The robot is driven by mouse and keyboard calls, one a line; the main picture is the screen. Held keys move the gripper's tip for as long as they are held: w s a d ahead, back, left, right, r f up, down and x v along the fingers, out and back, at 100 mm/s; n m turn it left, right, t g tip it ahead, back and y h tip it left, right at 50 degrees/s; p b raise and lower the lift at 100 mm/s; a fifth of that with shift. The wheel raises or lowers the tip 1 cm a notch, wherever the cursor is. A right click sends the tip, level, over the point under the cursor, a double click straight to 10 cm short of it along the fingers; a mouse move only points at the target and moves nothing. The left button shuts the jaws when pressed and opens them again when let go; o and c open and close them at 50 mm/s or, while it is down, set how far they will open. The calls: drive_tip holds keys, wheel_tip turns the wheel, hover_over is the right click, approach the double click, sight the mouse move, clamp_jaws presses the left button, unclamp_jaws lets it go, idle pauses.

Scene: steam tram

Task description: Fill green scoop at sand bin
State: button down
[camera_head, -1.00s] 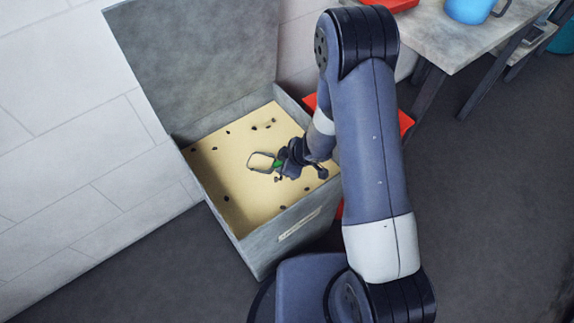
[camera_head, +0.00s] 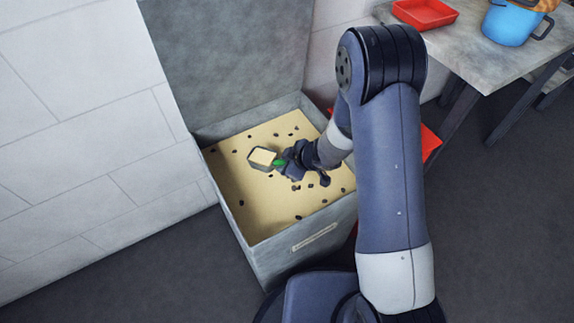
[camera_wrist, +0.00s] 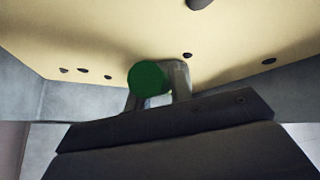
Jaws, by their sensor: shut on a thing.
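The sand bin (camera_head: 290,252) is a grey open box with its lid raised at the back, holding pale sand (camera_head: 262,208) dotted with dark lumps. My gripper (camera_head: 284,161) is over the sand, shut on the green handle of the scoop (camera_head: 262,157). The scoop's square metal head points left and its top shows a pale, sand-coloured fill. In the wrist view the round green handle end (camera_wrist: 147,79) sits between my fingers, with sand beyond; the scoop's head is hidden there. I cannot tell whether the scoop touches the sand.
A table (camera_head: 470,55) at the upper right bears a red tray (camera_head: 425,12) and a blue pot (camera_head: 512,24) with orange contents. A red object (camera_head: 430,142) shows behind my arm, right of the bin. A pale panelled wall (camera_head: 70,120) stands left. Dark floor is clear at right.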

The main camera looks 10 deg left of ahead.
wheel_tip(320, 180, up, 16)
drive_tip(key=d+p, duration=0.2)
drive_tip(key=p, duration=1.3)
drive_tip(key=shift+s+d+r+y+p, duration=0.2)
drive_tip(key=shift+s+r+y+p, duration=0.1)
drive_tip(key=shift+s+p, duration=0.1)
